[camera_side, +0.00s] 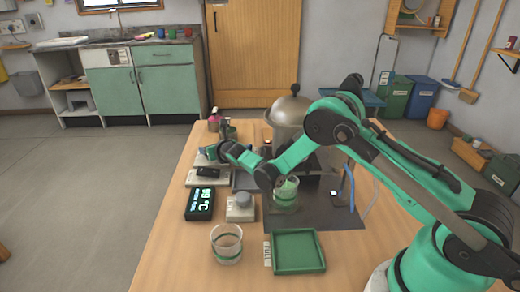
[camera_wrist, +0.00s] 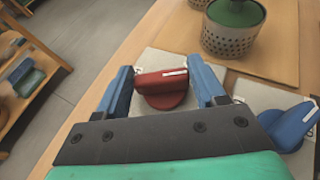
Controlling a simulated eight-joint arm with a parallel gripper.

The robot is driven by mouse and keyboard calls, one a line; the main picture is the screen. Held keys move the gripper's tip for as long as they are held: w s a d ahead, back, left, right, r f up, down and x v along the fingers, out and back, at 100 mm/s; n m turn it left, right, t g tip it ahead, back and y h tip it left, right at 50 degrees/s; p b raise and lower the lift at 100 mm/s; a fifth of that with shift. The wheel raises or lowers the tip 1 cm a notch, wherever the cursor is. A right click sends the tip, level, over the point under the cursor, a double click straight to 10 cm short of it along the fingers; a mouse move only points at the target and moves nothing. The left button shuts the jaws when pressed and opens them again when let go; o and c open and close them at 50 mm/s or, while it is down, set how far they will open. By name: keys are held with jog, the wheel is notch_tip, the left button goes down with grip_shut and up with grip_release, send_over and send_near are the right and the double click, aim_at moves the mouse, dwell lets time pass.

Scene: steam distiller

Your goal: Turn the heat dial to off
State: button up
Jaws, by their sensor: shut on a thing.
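A red dial (camera_wrist: 165,88) with a raised bar handle and a white mark sits on a pale base plate (camera_wrist: 150,62) in the wrist view. My gripper (camera_wrist: 165,80) has its two blue fingers on either side of the bar and is shut on it. The bar lies nearly level across the picture, its right end slightly higher. In the side view my gripper (camera_side: 212,153) reaches down at the far left part of the table, and the red dial is hidden there. Any off marking on the plate cannot be made out.
A blue dial (camera_wrist: 290,125) on its own plate stands close right of my gripper. A perforated metal pot (camera_wrist: 232,32) stands beyond. In the side view, a °C display (camera_side: 200,203), glass beaker (camera_side: 226,244), green tray (camera_side: 298,251) and domed still (camera_side: 288,112) share the table.

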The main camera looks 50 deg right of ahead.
jog(key=o, duration=1.3)
jog(key=shift+v, duration=2.8)
